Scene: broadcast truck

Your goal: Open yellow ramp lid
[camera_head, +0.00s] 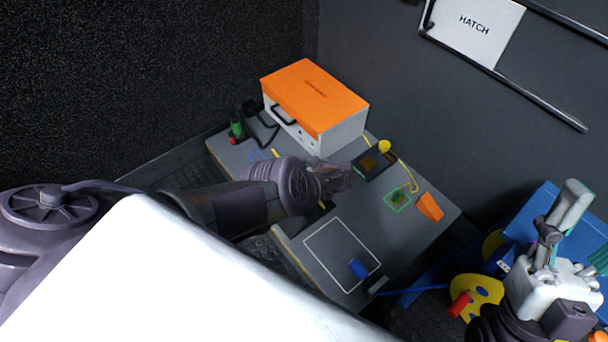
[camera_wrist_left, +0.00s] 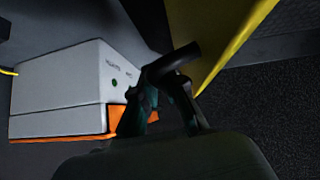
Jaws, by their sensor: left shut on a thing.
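The yellow lid (camera_wrist_left: 228,38) shows in the left wrist view as a tilted flat yellow panel at the upper right. A black bar-like handle (camera_wrist_left: 182,61) lies against its lower edge. My left gripper (camera_wrist_left: 166,92) is shut on this handle. In the head view my left gripper (camera_head: 338,178) is over the middle of the grey table, and the yellow lid cannot be made out there; my arm covers that area. My right gripper (camera_head: 588,232) is at the lower right with its fingers apart and nothing between them.
A white case with an orange top (camera_head: 317,92) stands on the grey table (camera_head: 318,238) behind my left gripper. A black tray (camera_head: 374,162), an orange block (camera_head: 430,206) and a blue block (camera_head: 358,269) lie on the table. A yellow disc (camera_head: 484,291) is near my right gripper.

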